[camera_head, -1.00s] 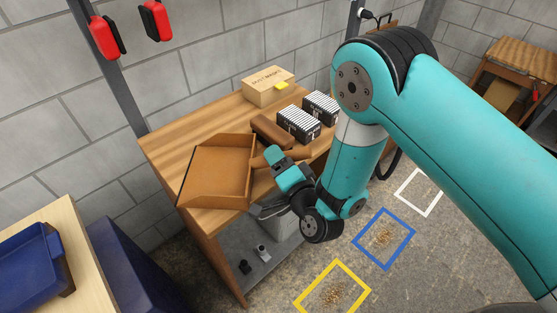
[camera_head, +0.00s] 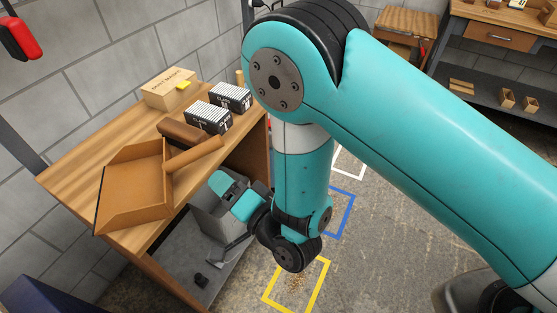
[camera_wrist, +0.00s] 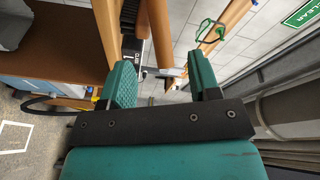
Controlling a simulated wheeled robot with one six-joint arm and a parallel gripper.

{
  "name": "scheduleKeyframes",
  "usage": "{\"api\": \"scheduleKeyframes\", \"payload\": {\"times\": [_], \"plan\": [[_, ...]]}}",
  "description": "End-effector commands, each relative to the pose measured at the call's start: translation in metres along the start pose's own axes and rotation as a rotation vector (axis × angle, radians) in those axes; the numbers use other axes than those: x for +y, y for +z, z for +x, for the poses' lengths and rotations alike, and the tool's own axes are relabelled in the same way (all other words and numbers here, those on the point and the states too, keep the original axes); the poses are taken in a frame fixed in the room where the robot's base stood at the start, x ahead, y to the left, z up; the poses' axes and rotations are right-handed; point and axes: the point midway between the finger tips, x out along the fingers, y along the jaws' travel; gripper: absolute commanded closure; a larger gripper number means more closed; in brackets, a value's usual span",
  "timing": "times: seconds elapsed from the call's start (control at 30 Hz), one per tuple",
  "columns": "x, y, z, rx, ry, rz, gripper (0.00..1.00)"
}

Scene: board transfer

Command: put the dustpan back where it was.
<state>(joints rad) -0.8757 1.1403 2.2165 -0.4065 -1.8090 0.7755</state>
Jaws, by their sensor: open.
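The brown dustpan (camera_head: 140,188) lies on the wooden table in the head view, its open pan near the front edge. Its round handle (camera_head: 195,153) points right, toward the table's right end. My gripper (camera_head: 229,189) is open and empty, in front of the table edge. It is below the handle in the picture and apart from it. In the wrist view, the two teal fingers (camera_wrist: 162,84) stand apart with nothing clasped between them. Brown rod-like shapes show beyond them, and I cannot tell which belongs to the dustpan.
A grey bin (camera_head: 205,222) stands below. Yellow (camera_head: 318,289), blue and white floor squares lie right of the table.

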Motion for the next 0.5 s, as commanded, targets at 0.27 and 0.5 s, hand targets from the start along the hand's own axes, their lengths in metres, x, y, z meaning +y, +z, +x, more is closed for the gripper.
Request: {"api": "scheduleKeyframes", "payload": {"times": [0.27, 0.5], "plan": [[-0.009, -0.007, 0.007, -0.021, 0.024, -0.016, 0.44], [-0.056, -0.059, 0.021, -0.225, 0.213, -0.166, 0.44]]}}
